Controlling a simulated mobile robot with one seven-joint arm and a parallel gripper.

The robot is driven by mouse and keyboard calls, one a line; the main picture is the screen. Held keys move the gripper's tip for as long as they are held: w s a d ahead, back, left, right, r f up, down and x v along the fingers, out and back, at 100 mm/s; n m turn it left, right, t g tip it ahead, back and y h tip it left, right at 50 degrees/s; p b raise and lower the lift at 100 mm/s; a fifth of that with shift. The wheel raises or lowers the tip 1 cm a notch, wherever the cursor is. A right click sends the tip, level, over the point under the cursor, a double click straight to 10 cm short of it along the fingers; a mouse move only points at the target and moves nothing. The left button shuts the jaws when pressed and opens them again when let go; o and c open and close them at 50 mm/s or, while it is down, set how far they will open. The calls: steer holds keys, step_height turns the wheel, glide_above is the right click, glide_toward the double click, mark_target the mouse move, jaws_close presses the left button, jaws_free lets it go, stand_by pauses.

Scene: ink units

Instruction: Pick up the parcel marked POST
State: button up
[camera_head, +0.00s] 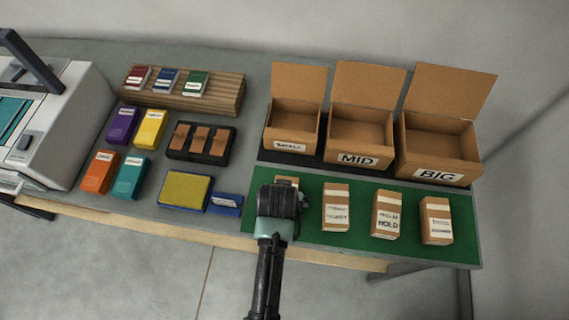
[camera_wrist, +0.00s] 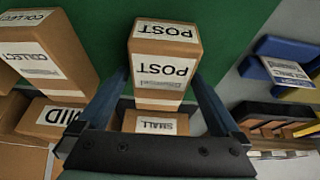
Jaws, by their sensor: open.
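The POST parcel (camera_wrist: 162,68) is a brown box with white labels reading POST, upside down in the wrist view. In the head view only a sliver of its top (camera_head: 287,181) shows behind my gripper (camera_head: 281,204), on the green mat (camera_head: 310,242). My gripper (camera_wrist: 161,82) is open in the wrist view, with one dark blue finger on each side of the parcel. A gap shows on the right side; whether either finger touches is unclear. A COLLECT parcel (camera_head: 336,208) stands to the right, also in the wrist view (camera_wrist: 48,45). A HOLD parcel (camera_head: 387,215) and another parcel (camera_head: 436,221) stand farther right.
Open cartons SMALL (camera_head: 291,130), MID (camera_head: 361,140) and BIG (camera_head: 438,150) stand behind the mat. To the left are a blue-edged yellow pad (camera_head: 185,191), a blue box (camera_head: 226,204), a black tray (camera_head: 174,153), coloured boxes and a white machine (camera_head: 75,120).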

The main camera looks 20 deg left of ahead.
steer(key=shift+f, duration=0.2)
stand_by(0.3)
steer(key=c, duration=1.5)
